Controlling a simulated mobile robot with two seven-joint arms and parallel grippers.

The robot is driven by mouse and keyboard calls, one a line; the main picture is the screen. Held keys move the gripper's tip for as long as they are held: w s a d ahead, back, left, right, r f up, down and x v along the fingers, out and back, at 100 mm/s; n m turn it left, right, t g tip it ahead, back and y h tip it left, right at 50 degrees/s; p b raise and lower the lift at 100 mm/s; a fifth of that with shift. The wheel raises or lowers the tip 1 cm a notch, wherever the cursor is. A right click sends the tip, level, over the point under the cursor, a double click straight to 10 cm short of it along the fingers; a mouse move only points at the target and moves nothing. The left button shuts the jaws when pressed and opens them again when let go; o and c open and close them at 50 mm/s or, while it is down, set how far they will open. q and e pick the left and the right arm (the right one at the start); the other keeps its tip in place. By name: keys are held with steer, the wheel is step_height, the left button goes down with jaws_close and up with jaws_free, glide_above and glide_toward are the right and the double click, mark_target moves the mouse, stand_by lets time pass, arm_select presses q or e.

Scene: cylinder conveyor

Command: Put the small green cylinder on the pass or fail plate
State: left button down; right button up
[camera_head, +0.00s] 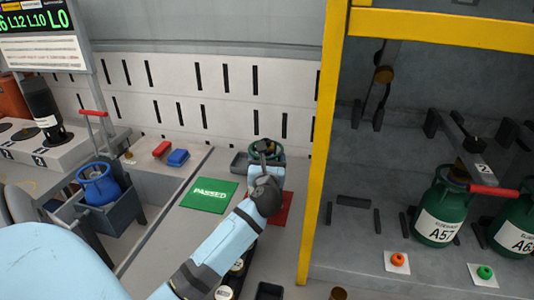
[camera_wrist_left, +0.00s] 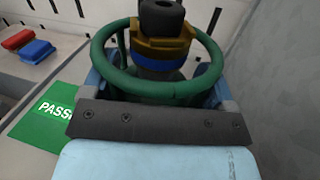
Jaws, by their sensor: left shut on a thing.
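The small green cylinder (camera_wrist_left: 165,88) fills the top of the left wrist view, with its green ring handle, brass valve and black cap. In the head view only its top (camera_head: 279,151) shows beyond my left gripper (camera_head: 266,168), which is shut on it. Its lower body is hidden, so I cannot tell whether it touches the table. The green pass plate (camera_head: 209,195), marked "PASSED", lies to the left of the gripper and is bare. The red fail plate (camera_head: 286,207) is partly hidden behind my left arm. My right gripper is not in view.
A grey tray (camera_head: 239,162) sits behind the plates. Red (camera_head: 161,149) and blue (camera_head: 178,158) blocks lie at the back left. A blue cylinder (camera_head: 98,184) stands in a grey bin. A yellow frame (camera_head: 323,150) borders large green cylinders (camera_head: 437,215) on the right.

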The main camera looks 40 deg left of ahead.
arm_select(q)
steer(key=shift+f, duration=0.45)
jaws_free()
steer(key=shift+f, duration=0.2)
steer(key=shift+s+d, duration=0.15)
steer(key=v, duration=1.1)
steer(key=shift+s, duration=0.35)
steer(key=shift+d+r, duration=0.15)
